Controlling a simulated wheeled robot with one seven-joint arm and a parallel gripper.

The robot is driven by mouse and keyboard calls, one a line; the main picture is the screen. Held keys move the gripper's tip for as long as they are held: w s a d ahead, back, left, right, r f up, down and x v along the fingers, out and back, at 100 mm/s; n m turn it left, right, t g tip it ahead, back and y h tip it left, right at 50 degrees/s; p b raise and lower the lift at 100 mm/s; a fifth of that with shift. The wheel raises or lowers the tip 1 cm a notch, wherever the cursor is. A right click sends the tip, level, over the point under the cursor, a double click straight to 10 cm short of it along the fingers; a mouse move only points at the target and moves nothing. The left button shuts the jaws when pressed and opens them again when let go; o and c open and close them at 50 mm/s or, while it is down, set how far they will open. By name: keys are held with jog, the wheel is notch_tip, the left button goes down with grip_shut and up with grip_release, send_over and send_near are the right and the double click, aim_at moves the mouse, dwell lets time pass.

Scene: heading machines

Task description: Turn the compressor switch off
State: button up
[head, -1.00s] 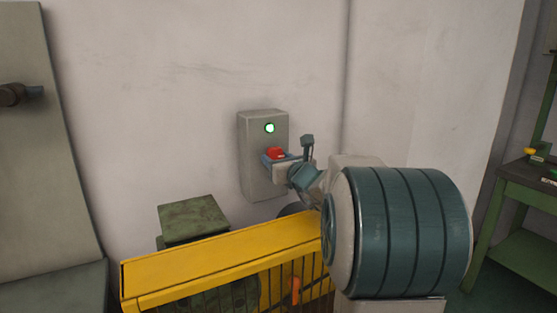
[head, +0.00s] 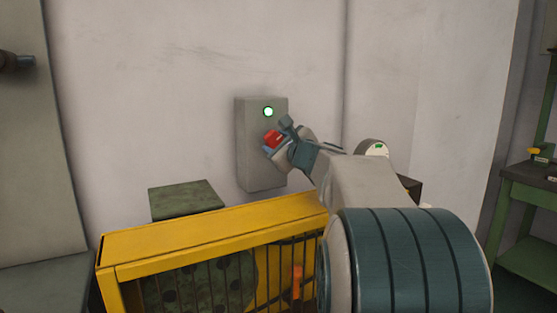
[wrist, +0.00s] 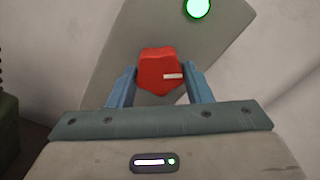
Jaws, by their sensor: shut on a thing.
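The compressor switch is a red knob (head: 272,138) with a pale mark, on a grey wall box (head: 252,170) below a lit green lamp (head: 268,112). In the wrist view the red knob (wrist: 158,72) sits between the two blue fingers of my gripper (wrist: 157,84). The gripper is shut on the knob. The pale mark points to the right in the wrist view, where the box looks tilted. In the head view my gripper (head: 271,143) is tilted against the box, and my wrist hides the box's lower right part.
A yellow guard frame (head: 215,221) with bars stands below the box. A dark green block (head: 186,199) is behind it at left. A round gauge (head: 376,148) shows behind my arm. A green workbench (head: 530,172) stands at far right.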

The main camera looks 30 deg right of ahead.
jog(key=n+b, duration=0.6)
jog(key=b, duration=0.1)
jog(key=shift+f, duration=0.2)
jog(key=shift+r+n+b, duration=0.15)
jog(key=shift+n+b, duration=0.6)
jog(key=shift+n, duration=0.3)
jog(key=shift+r+n+b, duration=0.1)
jog(key=shift+n+b, duration=0.65)
jog(key=shift+n, duration=0.3)
jog(key=o, duration=1)
jog(key=shift+r, duration=0.1)
jog(key=shift+s, duration=0.1)
jog(key=s, duration=1.3)
jog(key=shift+s+d, duration=0.3)
jog(key=shift+s, duration=0.05)
